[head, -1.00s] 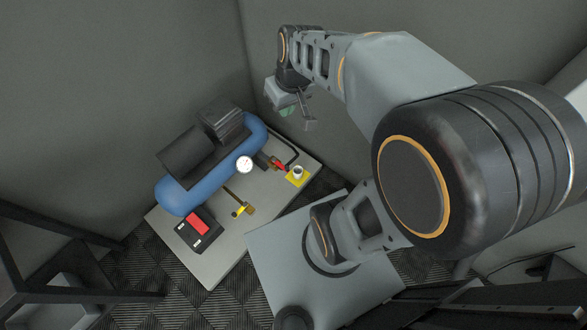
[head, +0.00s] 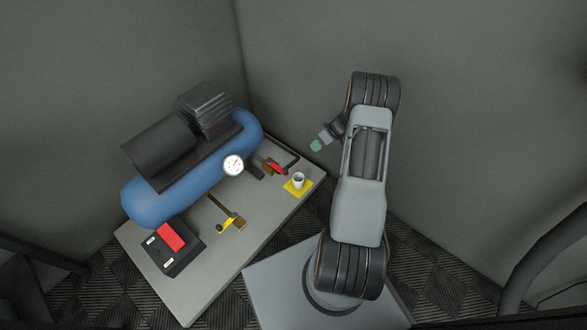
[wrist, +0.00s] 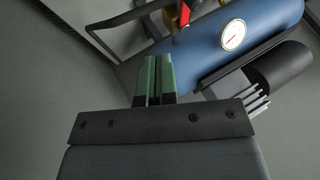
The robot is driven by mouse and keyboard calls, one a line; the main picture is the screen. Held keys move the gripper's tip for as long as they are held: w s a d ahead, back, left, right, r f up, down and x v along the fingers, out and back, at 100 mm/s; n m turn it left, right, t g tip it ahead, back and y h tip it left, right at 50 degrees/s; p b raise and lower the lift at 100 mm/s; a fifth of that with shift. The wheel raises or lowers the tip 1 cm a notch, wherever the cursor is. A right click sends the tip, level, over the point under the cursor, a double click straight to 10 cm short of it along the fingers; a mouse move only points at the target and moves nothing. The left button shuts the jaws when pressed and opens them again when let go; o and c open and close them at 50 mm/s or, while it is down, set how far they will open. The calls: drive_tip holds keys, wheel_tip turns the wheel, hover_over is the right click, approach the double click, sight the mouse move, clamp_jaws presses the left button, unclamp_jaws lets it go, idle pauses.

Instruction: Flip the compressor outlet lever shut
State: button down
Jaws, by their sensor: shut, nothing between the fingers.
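The compressor (head: 178,188) has a blue tank with a black motor on top. A red lever (head: 276,168) sits on a brass fitting at the tank's right end, by a black pipe, and looks like the outlet lever. It also shows at the top of the wrist view (wrist: 184,14), partly cut off by the edge. My gripper (head: 316,146) is to the right of the red lever, apart from it, with the wall behind. In the wrist view its green fingers (wrist: 154,76) are together and empty, with the tank beyond them.
A round gauge (head: 233,165) is on the tank's front. A yellow-handled valve (head: 226,225), a black box with a red switch (head: 171,237) and a cup (head: 298,180) on a yellow pad are on the grey base plate (head: 190,291). Walls stand close behind.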

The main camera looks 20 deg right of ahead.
idle(0.3)
drive_tip(key=w+a+f+b, duration=0.1)
drive_tip(key=a+f+b, duration=0.3)
drive_tip(key=a+f, duration=0.4)
drive_tip(key=shift+w+a, duration=0.15)
drive_tip(key=shift+a, duration=0.55)
